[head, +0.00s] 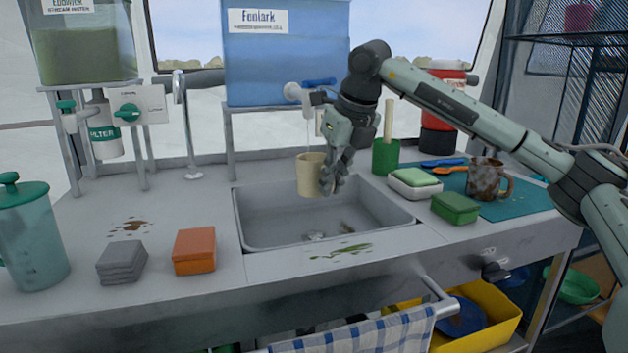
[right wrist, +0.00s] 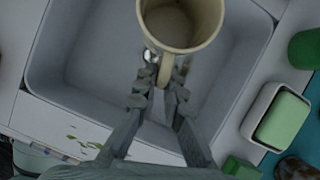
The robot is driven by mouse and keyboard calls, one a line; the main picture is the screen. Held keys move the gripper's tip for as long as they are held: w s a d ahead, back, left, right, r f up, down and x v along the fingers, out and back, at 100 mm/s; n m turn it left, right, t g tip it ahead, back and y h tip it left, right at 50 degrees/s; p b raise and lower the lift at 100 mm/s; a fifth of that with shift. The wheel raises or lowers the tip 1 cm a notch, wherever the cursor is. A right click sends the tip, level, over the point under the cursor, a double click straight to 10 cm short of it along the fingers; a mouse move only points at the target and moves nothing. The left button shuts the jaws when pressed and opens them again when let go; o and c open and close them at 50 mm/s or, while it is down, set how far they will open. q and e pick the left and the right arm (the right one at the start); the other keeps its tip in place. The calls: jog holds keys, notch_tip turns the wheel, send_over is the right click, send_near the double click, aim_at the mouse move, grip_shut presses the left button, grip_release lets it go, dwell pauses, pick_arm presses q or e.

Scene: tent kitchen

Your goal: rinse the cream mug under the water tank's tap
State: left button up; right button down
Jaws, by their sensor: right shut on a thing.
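The cream mug (head: 309,175) is upright over the sink (head: 243,215), below the tap (head: 293,92) of the blue water tank (head: 280,60). A thin pale line, like a water stream, runs from the tap down to the mug. My right gripper (head: 328,172) is shut on the mug's handle. In the right wrist view, the mug (right wrist: 180,40) shows its open top, with the handle between the fingers (right wrist: 160,90); its upper rim is cut off. My left gripper is not in view.
An orange sponge (head: 194,250) and grey cloths (head: 122,262) lie left of the sink. Right of it stand a green holder (head: 385,157), a soap dish (head: 414,190), a green sponge (head: 455,207) and a stained mug (head: 482,178) on a teal mat (head: 530,200). A towel rail (head: 437,287) runs below.

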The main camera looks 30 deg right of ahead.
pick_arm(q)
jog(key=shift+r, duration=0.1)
pick_arm(e)
jog(key=shift+w+d, duration=0.1)
jog(key=shift+d, duration=0.25)
